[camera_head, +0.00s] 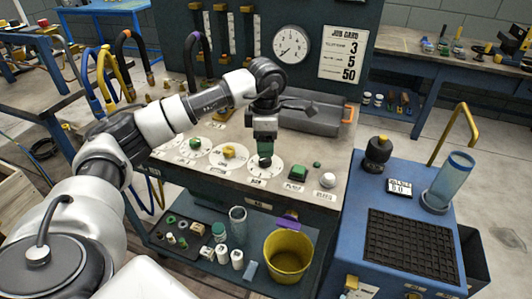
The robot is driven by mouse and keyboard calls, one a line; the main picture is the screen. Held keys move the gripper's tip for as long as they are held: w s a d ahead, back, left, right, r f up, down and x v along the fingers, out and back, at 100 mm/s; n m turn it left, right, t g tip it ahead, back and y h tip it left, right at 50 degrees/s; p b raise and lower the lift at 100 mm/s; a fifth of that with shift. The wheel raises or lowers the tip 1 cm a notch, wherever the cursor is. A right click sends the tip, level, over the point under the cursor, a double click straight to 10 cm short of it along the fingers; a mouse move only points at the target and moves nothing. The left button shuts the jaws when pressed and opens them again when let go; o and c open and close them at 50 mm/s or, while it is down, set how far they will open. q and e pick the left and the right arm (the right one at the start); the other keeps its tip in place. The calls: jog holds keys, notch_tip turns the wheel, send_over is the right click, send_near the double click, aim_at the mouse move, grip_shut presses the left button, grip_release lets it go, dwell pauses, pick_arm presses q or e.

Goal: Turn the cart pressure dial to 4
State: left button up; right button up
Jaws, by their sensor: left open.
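The dark cart's pale top holds a row of three round white dial plates: a left dial with a green knob (195,143), a middle dial with a yellow knob (229,152), and a right dial (266,171). Their labels are too small to read, so I cannot tell which is pressure. My left gripper (265,158) points down over the right dial, its open fingers at that dial's knob. The fingers hide most of this knob, and I cannot tell its setting or whether they touch it. My right gripper is not in view.
A job card (346,46) reading 3, 5, 50 and a round gauge (291,45) are on the back panel. A grey block (312,118) lies behind the dials. Green (298,173) and white (328,180) buttons sit right. Below are a yellow bucket (288,270) and small parts.

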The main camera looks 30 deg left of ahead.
pick_arm(q)
notch_tip(320, 180, up, 6)
jog(key=shift+f, duration=0.1)
dwell(0.6)
